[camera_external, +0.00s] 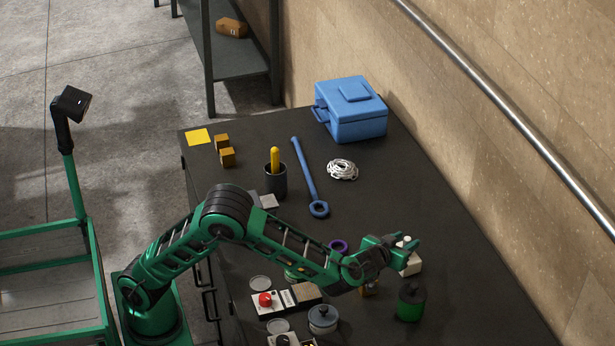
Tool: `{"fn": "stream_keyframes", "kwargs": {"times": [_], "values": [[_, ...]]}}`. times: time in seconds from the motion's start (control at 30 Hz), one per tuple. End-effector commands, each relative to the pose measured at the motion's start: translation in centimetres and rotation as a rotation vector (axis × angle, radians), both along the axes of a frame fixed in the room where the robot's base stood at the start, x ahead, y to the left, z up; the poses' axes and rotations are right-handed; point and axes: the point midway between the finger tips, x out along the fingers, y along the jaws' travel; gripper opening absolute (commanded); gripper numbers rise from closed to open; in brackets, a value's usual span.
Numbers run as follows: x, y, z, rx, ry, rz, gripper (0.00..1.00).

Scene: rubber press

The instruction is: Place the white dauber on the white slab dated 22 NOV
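My gripper (404,246) is over the right part of the dark bench, beside a small white block-like thing (411,265). A small white knob shows between or just behind the fingers; this may be the white dauber, but its shape is mostly hidden. I cannot tell whether the fingers are closed on it or whether it touches the bench. A pale slab (269,201) lies flat beside the dark cup, with a greyer piece next to it. No date can be read on any slab at this size.
A dark cup (276,181) with a yellow stick, a blue wrench-like tool (309,180), white cord (342,170) and a blue box (350,109) stand farther back.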

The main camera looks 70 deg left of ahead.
Motion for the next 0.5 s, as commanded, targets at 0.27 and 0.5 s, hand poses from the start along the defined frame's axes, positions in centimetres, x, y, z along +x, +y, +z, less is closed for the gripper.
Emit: {"fn": "stream_keyframes", "kwargs": {"times": [0.27, 0.5], "values": [[-3.5, -2.6, 1.8, 0.000, 0.001, -0.002, 0.36], [-4.5, -3.3, 2.3, 0.000, 0.001, 0.000, 0.36]]}}
